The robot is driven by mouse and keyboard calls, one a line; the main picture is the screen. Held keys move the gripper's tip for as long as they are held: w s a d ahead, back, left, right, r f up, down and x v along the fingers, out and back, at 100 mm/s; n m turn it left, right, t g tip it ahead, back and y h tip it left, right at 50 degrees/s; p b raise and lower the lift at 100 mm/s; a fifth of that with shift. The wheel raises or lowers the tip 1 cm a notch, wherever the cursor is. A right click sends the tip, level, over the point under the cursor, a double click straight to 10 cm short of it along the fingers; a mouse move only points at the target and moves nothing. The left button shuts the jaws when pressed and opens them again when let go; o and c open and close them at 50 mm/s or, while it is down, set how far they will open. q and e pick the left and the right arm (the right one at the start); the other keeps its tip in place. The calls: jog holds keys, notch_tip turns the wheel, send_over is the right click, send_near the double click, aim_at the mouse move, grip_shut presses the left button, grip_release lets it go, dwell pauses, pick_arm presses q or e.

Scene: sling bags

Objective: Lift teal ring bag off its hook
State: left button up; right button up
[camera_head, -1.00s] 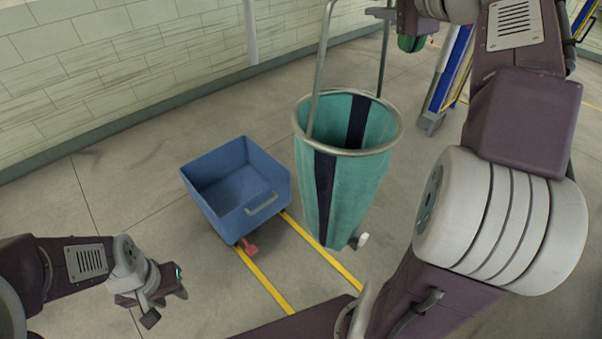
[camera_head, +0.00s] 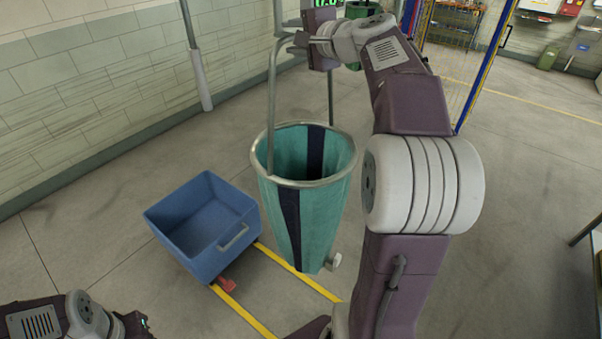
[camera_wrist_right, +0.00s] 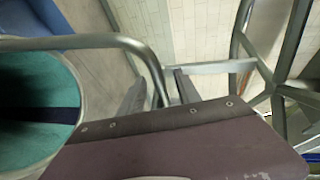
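The teal ring bag (camera_head: 325,190) is a tall tapered bucket shape with dark vertical stripes and a grey metal ring rim. It hangs upright above the floor from a tall grey tube handle (camera_head: 272,105). My right gripper (camera_head: 298,43) is at the top of this handle. In the right wrist view, its two fingers (camera_wrist_right: 160,92) stand apart, with the curved tube passing between them; contact is not clear. The bag's teal inside (camera_wrist_right: 35,95) shows at left there. The hook is hidden behind the gripper. My left gripper is at the lower left, its fingers cut off or unclear.
A blue open bin (camera_head: 205,225) stands on the floor left of the bag, beside yellow floor lines. Another green bag (camera_head: 362,10) shows behind my right wrist. A grey post (camera_head: 195,65) hangs by the wall. Grey frame tubes (camera_wrist_right: 245,60) are near the right gripper.

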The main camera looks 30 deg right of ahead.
jog(key=shift+d+f, duration=0.1)
jog(key=shift+d, duration=0.05)
jog(key=shift+a, duration=0.4)
grip_shut()
jog(key=shift+d+r, duration=0.15)
jog(key=shift+r, duration=0.05)
dwell(0.7)
